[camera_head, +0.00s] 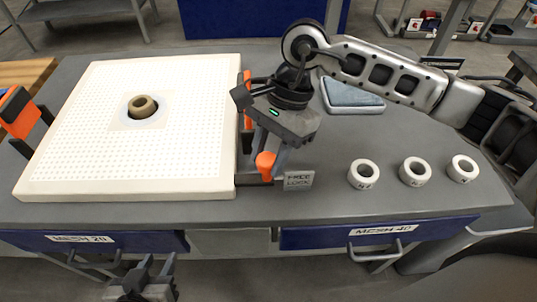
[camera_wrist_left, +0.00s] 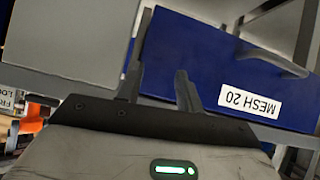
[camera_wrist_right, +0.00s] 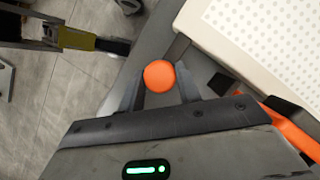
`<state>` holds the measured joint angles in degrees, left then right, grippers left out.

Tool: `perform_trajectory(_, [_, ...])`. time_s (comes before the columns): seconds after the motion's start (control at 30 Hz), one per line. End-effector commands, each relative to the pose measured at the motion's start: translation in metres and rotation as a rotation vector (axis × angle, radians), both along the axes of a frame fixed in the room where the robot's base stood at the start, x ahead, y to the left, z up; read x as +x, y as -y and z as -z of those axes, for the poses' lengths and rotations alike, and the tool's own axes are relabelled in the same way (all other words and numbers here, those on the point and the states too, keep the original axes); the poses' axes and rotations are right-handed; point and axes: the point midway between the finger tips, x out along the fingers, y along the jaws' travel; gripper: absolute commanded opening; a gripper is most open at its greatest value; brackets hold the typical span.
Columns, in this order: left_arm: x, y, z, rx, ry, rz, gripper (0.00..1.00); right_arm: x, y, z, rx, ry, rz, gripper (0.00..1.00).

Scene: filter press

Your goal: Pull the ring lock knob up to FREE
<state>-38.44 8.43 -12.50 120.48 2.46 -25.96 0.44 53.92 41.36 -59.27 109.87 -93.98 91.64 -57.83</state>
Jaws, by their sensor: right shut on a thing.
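The orange ring lock knob (camera_head: 265,163) stands at the right front corner of the white perforated plate, beside the FREE/LOCK label (camera_head: 298,181). My right gripper (camera_head: 272,165) reaches down over it from the right and is shut on the knob. In the right wrist view the round orange knob top (camera_wrist_right: 159,76) sits between the two fingers. The label is not seen in that view. My left gripper (camera_head: 142,268) is low in front of the bench, below the MESH 20 drawer (camera_head: 90,241). In the left wrist view its fingers (camera_wrist_left: 158,85) are apart with nothing between them.
The white plate (camera_head: 85,130) has a brown ring (camera_head: 142,106) at its centre and orange clamps (camera_head: 18,112) at its sides. Several white rings (camera_head: 415,171) stand at the right. The MESH 40 drawer (camera_head: 320,238) is at the front right. A blue pad (camera_head: 349,95) lies behind my right gripper.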

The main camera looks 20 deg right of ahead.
Motion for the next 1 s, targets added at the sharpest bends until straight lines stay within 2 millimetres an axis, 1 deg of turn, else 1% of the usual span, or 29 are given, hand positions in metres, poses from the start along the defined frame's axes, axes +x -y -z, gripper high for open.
perform_trajectory(0.03, [0.0, 0.0, -0.001, 0.0, 0.0, 0.0, 0.36, 0.002, -0.001, -0.006, 0.008, 0.008, 0.0, 0.0])
perform_trajectory(0.07, [0.0, 0.0, -0.001, 0.0, 0.0, 0.0, 0.36, 0.002, -0.001, -0.006, 0.008, 0.008, 0.0, 0.36])
perform_trajectory(0.1, [0.0, 0.0, -0.001, 0.0, 0.0, 0.0, 0.36, 0.002, -0.001, -0.006, 0.007, 0.009, 0.001, 0.48])
perform_trajectory(0.13, [0.0, 0.0, -0.001, 0.0, -0.001, 0.0, 0.36, 0.002, -0.001, -0.006, 0.007, 0.009, 0.001, 0.56])
perform_trajectory(0.43, [0.0, 0.0, 0.0, 0.002, -0.003, 0.0, 0.36, 0.002, 0.0, -0.005, 0.005, 0.007, 0.0, 0.56])
perform_trajectory(0.57, [-0.001, 0.0, 0.002, 0.002, -0.004, -0.001, 0.36, 0.004, 0.003, -0.013, 0.005, 0.007, 0.002, 0.56])
perform_trajectory(0.67, [-0.001, 0.0, 0.004, -0.001, -0.004, -0.001, 0.36, 0.007, 0.009, -0.028, 0.005, 0.01, 0.001, 0.56])
perform_trajectory(1.0, [-0.001, 0.001, 0.008, -0.014, -0.003, -0.004, 0.36, 0.022, 0.036, -0.104, 0.005, 0.012, 0.002, 0.56])
